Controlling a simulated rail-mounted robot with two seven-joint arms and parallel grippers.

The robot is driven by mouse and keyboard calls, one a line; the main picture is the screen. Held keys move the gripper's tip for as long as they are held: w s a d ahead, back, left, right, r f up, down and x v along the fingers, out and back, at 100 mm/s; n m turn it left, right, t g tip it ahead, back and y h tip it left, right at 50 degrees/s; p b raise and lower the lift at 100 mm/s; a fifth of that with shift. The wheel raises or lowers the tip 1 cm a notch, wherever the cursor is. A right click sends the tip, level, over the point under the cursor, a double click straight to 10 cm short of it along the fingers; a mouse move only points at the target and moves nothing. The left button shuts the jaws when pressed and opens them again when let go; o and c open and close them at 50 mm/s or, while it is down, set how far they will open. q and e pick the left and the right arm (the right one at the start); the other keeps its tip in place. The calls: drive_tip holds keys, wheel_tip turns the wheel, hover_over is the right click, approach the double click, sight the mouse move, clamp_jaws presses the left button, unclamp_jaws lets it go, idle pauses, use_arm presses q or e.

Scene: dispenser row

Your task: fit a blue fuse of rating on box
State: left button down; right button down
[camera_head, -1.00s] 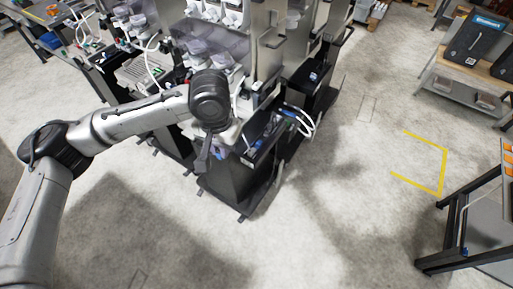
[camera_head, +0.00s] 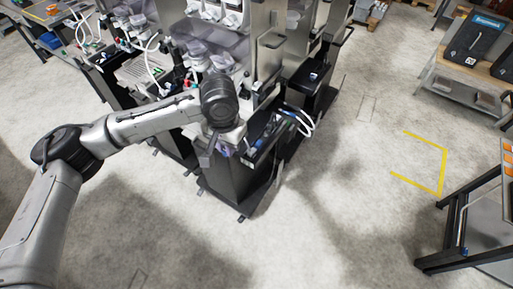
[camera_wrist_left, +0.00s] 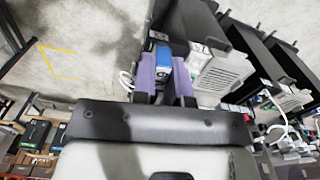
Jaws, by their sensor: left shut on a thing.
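In the left wrist view, the purple fingers of my left gripper (camera_wrist_left: 163,82) are shut on a blue fuse (camera_wrist_left: 162,56), which sits between their tips. Its rating cannot be read. In the head view, my left gripper (camera_head: 213,153) is small and partly hidden by my wrist, at the front end of a dark dispenser stand (camera_head: 232,178). I cannot tell whether the fuse touches anything. A white vented unit (camera_wrist_left: 226,70) stands right of the fingers in the wrist view; I cannot tell whether it is the box. My right gripper is in neither view.
Dispensers with clear hoppers (camera_head: 201,52) stand in a row behind my wrist. White cables (camera_head: 302,120) loop out beside the stand. A dark-framed table (camera_head: 470,225) is at the right, and a bench with black cases (camera_head: 476,40) is at the upper right. The floor between is clear.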

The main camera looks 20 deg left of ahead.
use_arm(q)
drive_tip(key=shift+w+d+f+m+b, duration=0.2)
drive_tip(key=shift+w+f+m+b, duration=1.2)
drive_tip(key=shift+w+f, duration=1.4)
drive_tip(key=shift+w+d+f+m+b, duration=0.25)
drive_tip(key=shift+w+f+m+b, duration=1.1)
drive_tip(key=shift+w+f, duration=1.45)
drive_tip(key=shift+w+d+f+m+b, duration=0.2)
drive_tip(key=shift+w+f+m+b, duration=1.2)
drive_tip(key=shift+w+f, duration=1.4)
drive_tip(key=shift+w+f+b, duration=0.15)
drive_tip(key=shift+f+b, duration=0.35)
drive_tip(key=shift+b, duration=0.2)
drive_tip(key=shift+w+f+b, duration=0.15)
drive_tip(key=shift+f+b, duration=0.35)
drive_tip(key=shift+b, duration=0.2)
drive_tip(key=shift+w+f+b, duration=0.3)
drive_tip(key=shift+f+b, duration=0.1)
drive_tip(key=shift+b, duration=0.25)
drive_tip(key=shift+w+d+f+m+b, duration=0.15)
drive_tip(key=shift+w+f+m+b, duration=0.6)
drive_tip(key=shift+b, duration=1.3)
